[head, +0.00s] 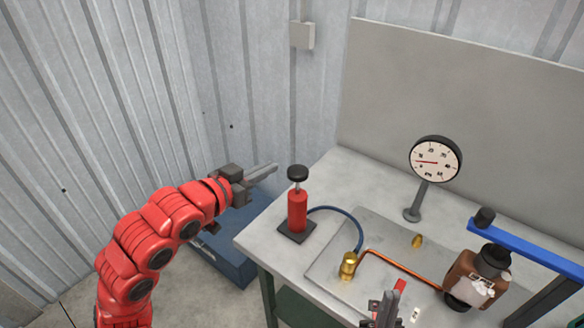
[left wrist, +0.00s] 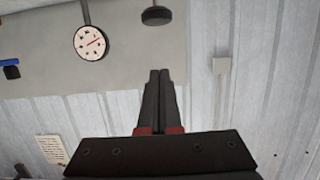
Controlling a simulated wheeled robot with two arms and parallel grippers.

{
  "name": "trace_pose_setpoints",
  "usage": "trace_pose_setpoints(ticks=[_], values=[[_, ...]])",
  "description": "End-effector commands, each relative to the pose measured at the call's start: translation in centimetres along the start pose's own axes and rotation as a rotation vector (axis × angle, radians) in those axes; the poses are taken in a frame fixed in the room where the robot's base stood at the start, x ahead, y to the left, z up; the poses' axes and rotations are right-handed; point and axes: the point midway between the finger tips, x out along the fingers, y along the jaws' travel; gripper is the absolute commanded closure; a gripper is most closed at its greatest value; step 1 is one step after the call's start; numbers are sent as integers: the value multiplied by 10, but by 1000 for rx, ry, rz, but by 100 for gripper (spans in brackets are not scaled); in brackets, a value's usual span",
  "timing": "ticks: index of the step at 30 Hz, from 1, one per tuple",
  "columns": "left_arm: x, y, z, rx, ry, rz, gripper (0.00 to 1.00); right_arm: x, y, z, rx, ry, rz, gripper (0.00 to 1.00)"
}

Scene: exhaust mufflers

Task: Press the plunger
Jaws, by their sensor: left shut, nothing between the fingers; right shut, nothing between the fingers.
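The plunger is a black knob (head: 298,173) on a thin rod that stands up out of a red cylinder (head: 297,211) on a dark square base at the table's left corner. The black knob also shows at the top of the left wrist view (left wrist: 157,15). My left gripper (head: 275,168) is shut and empty, just left of the knob at about its height in the head view, with a gap between them. Its closed fingers also show in the left wrist view (left wrist: 159,72). My right gripper (head: 384,300) is shut and empty at the bottom edge of the head view, over the table's front.
A dial gauge (head: 436,159) stands on the grey table (head: 345,180). A blue hose (head: 345,213) runs from the cylinder to a brass fitting (head: 348,265), where a copper pipe (head: 400,266) begins.

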Motion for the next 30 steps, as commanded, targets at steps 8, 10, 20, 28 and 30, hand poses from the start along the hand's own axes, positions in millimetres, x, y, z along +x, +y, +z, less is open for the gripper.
trace_pose_setpoints(ticks=[8, 10, 20, 28, 30], values=[[47, 3, -3, 2, -3, 4, 100, 16, 1, -3, 0, 0, 0, 100], [60, 2, -4, -2, -1, 5, 100, 20, 1, -3, 0, 0, 0, 100], [96, 0, 20, -1, -6, -1, 100, 38, 2, -6, 0, 0, 0, 100], [101, 0, 37, 1, 2, 0, 100, 43, 2, -7, 0, 0, 0, 100], [101, 0, 38, 1, 3, 0, 100, 43, 2, -7, 0, 0, 0, 100]])
